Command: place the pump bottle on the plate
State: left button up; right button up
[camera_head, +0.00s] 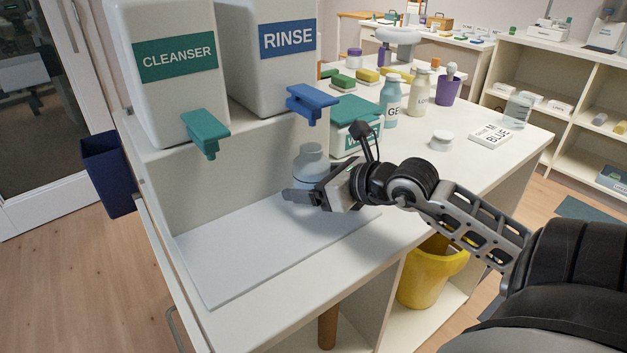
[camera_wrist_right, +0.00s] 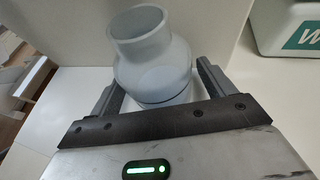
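A pale blue-grey bottle (camera_head: 310,160) with a wide neck stands upright at the back right end of the plate; no pump head shows on it. The plate (camera_head: 245,250) is a flat pale slab below the dispensers. The bottle's base is partly hidden by my gripper, so I cannot tell whether it rests on the plate. My right gripper (camera_head: 305,195) is low, with its fingers on both sides of the bottle. In the right wrist view the bottle (camera_wrist_right: 155,70) is between the fingers (camera_wrist_right: 158,85), with small gaps showing beside it. My left gripper is out of view.
The cleanser dispenser (camera_head: 175,75) and rinse dispenser (camera_head: 270,60) stand on a ledge behind the plate. A green-labelled box (camera_head: 355,122), a blue bottle (camera_head: 391,100) and a white jar (camera_head: 442,140) are to the right. A yellow bin (camera_head: 430,275) is below. The plate's front is clear.

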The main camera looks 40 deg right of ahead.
jog(key=shift+r, duration=0.1)
jog(key=v, duration=1)
jog(key=shift+s+r, duration=0.2)
jog(key=shift+s, duration=0.15)
jog(key=shift+s+d+r, duration=0.15)
jog(key=shift+s+r, duration=0.1)
jog(key=shift+s, duration=0.3)
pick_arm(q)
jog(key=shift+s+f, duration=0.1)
